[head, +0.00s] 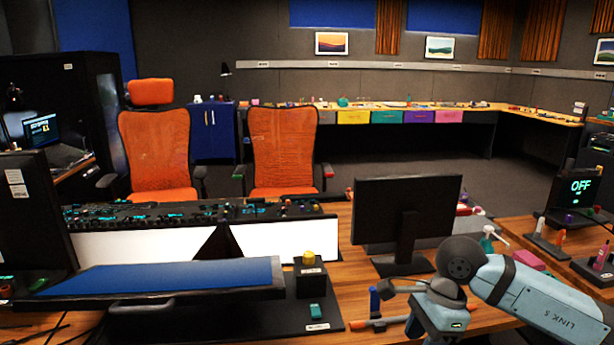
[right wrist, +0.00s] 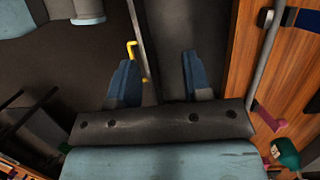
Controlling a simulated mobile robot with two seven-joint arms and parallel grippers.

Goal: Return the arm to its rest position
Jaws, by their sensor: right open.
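My right arm (head: 540,298) comes in from the right in the head view, bent above the wooden desk's front right part. Its gripper fingers are not clear there. In the right wrist view my right gripper (right wrist: 158,66) is open, with its two blue-grey fingers apart and nothing between them. A yellow handle-like piece shows behind the left finger; I cannot tell whether they touch. My left gripper is not in view.
A monitor (head: 405,210) stands just behind the right arm. A blue-topped panel (head: 180,277) lies to the left. A spray bottle (head: 487,239) and an "OFF" screen (head: 577,190) are at the right. In the wrist view, the wooden desk edge (right wrist: 238,70) runs close on the right.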

